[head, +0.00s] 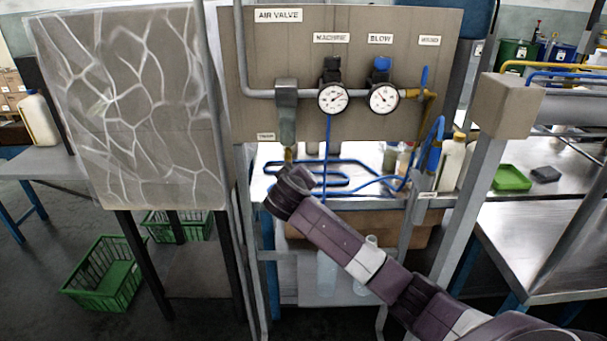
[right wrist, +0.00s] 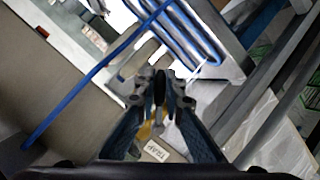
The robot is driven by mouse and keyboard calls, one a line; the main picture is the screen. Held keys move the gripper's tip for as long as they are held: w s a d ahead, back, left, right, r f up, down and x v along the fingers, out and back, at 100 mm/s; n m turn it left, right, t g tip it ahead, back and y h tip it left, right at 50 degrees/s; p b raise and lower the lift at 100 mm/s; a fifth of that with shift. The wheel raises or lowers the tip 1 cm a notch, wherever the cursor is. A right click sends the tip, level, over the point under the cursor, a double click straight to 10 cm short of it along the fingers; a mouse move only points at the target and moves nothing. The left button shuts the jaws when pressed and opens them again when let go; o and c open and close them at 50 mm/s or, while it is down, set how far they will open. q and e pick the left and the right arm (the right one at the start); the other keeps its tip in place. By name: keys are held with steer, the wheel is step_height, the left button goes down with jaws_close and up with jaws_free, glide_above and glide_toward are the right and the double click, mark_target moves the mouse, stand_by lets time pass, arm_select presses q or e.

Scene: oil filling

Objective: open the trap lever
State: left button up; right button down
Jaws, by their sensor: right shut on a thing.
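The grey trap body (head: 287,112) hangs on the air panel at the end of the grey pipe, left of the gauges. A small label (head: 265,136) stands beside it; it also shows upside down in the right wrist view (right wrist: 156,151). A brass-coloured part (right wrist: 146,130) shows behind the fingers. My right gripper (right wrist: 161,78) is shut on the trap lever just below the trap body. The lever is mostly hidden between the fingertips, so its angle cannot be told. In the head view my right wrist hides most of this spot. My left gripper is not in view.
The air panel (head: 230,70) carries two gauges (head: 333,98) and a blue knob (head: 382,63). Blue hoses (right wrist: 95,75) run close by the gripper. A bench surface (head: 268,160) lies below the panel. Green crates (head: 105,275) stand on the floor at left.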

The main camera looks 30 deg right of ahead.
steer(key=shift+w+a+f+m+t+y, duration=0.25)
steer(key=shift+a+m+t+y, duration=0.2)
steer(key=shift+m+y, duration=0.3)
steer(key=shift+w+a+f+m+t+y, duration=0.2)
steer(key=shift+w+a+m+t+y, duration=0.25)
steer(key=shift+m, duration=0.55)
steer(key=shift+w+a+f+m+t+y, duration=0.25)
steer(key=shift+a+m+y, duration=0.25)
steer(key=shift+m+y, duration=0.3)
steer(key=shift+s, duration=0.1)
steer(key=shift+r, duration=0.1)
steer(key=c, duration=2)
jaws_free()
steer(key=v, duration=1.2)
steer(key=shift+a, duration=0.15)
